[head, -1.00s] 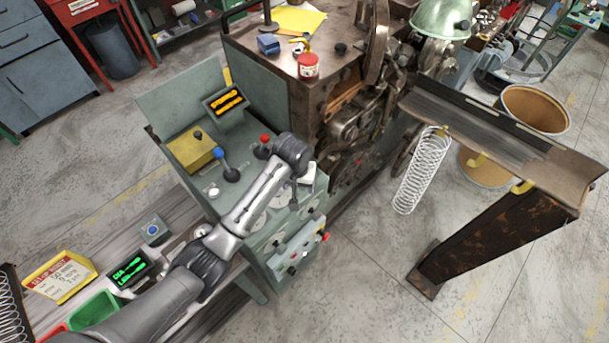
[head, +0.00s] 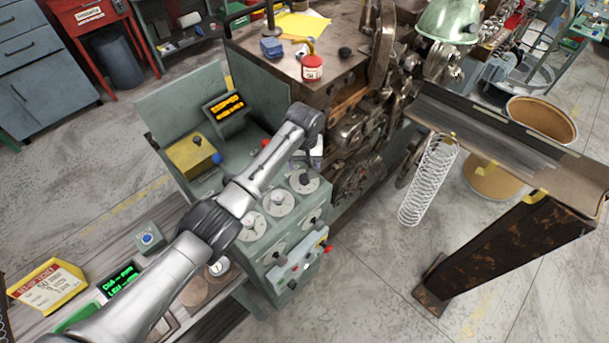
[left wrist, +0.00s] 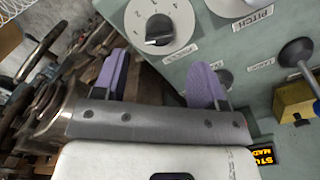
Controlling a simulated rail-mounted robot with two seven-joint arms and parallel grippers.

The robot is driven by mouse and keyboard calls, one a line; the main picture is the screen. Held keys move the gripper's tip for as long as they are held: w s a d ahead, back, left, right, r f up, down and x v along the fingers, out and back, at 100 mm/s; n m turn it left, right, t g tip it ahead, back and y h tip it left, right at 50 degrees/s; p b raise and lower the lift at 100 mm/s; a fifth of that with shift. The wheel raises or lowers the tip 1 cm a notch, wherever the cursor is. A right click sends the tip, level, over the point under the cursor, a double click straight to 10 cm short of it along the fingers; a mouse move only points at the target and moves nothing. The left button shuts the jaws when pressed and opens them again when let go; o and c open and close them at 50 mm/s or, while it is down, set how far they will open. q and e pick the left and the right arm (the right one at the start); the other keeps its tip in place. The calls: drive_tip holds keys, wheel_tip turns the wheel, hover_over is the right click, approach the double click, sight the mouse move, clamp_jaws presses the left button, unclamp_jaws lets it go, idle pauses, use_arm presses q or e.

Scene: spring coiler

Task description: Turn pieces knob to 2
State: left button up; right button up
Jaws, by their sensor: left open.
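A round white dial (left wrist: 178,27) with a black knob (left wrist: 159,30) shows at the top of the left wrist view. The figures 2, 3 and 4 can be read on it. A light mark on the knob is at its lower left, below the 2. The dial's label is not legible. In the head view it seems to be the rear right dial (head: 305,187) on the green panel. My left gripper (left wrist: 158,84) is open and empty, its purple fingers apart and short of the dial. In the head view the left gripper (head: 314,156) hangs behind that dial, fingertips mostly hidden.
A dial labelled PITCH (left wrist: 233,5) is beside it. Several more dials (head: 279,202) cover the panel. A lever with a blue ball (left wrist: 317,106) and a yellow box (head: 190,155) stand to one side. The brown machine (head: 275,75) rises close behind my gripper.

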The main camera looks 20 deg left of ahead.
sight(304, 175)
use_arm(q)
wheel_tip(304, 175, down, 7)
drive_tip(key=shift+r, duration=0.15)
idle(0.4)
drive_tip(key=c, duration=0.9)
